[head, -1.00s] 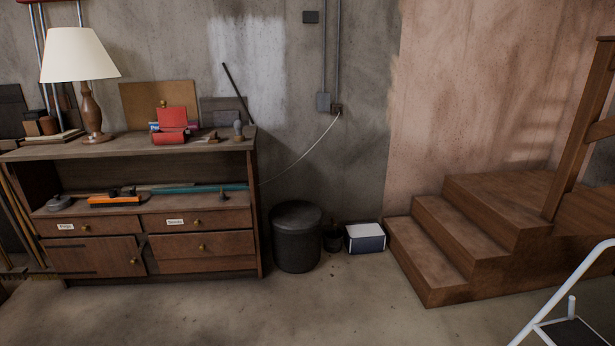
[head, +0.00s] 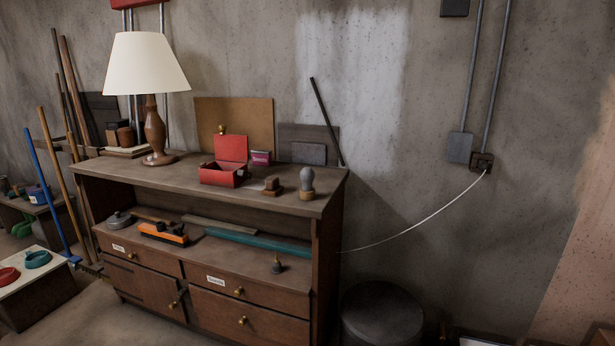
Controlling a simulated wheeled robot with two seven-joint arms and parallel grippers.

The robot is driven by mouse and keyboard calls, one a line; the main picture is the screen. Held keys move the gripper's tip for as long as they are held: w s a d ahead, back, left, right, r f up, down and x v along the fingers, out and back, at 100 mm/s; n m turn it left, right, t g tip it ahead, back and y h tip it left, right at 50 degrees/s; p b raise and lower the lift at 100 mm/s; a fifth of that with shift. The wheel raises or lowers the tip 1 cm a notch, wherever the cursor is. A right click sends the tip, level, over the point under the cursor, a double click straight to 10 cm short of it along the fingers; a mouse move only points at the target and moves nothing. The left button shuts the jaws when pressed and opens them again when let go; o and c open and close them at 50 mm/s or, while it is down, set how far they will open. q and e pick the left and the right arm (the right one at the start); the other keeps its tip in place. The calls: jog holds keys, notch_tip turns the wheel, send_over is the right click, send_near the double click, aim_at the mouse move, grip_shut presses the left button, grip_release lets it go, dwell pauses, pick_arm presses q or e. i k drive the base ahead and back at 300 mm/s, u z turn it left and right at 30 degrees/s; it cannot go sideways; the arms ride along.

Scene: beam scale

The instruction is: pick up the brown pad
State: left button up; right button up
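No thing in the head view is plainly a brown pad. Small brown things are on the top of the wooden cabinet (head: 107,166): a small brown block with a knob-like top (head: 272,187) near the right end, and a grey-topped piece with a brown base (head: 306,184) beside it. A flat tan-brown board (head: 236,114) leans on the wall behind them. I cannot tell whether any of these is the pad. Neither of my grippers is in view.
A lamp (head: 148,68) and an open red box (head: 223,175) stand on the cabinet. Its shelf holds an orange tool (head: 163,234) and a teal bar (head: 258,240). A dark round stool (head: 382,315) is at its right. A low table (head: 38,272) with colored rings is at left.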

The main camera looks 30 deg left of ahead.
aim_at(273, 188)
jog(key=i, duration=1.8)
jog(key=u, duration=1.45)
